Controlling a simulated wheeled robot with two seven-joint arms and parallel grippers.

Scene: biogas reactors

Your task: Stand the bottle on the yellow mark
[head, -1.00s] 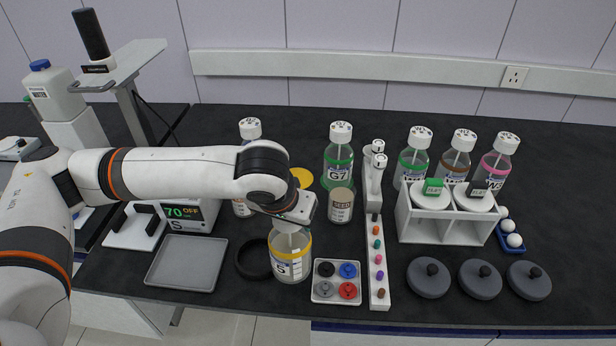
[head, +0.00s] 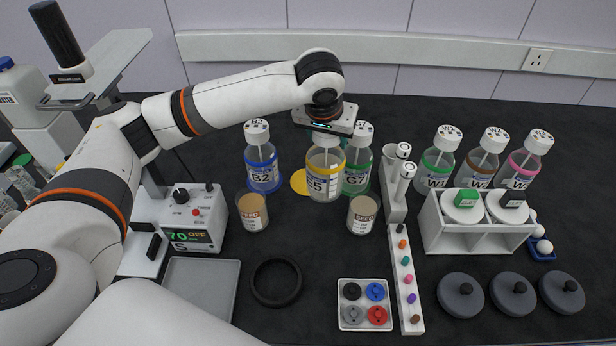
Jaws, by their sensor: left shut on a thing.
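The bottle labelled S (head: 325,178), with a yellow band and no cap visible, hangs from my left gripper (head: 327,135) in the middle of the head view. The gripper is shut on its upper part, and the fingers are mostly hidden behind the hand. The bottle is upright and appears raised above the table. The yellow mark (head: 300,182) is a flat disc on the black table, left of the bottle and partly hidden by it. My right gripper is not in view.
Blue-banded bottle B2 (head: 262,165) stands left of the mark and green-banded G7 (head: 357,170) right of it. Two seed jars (head: 252,212) (head: 362,213) stand in front. A black ring (head: 276,282) lies on the table near the grey tray (head: 203,284).

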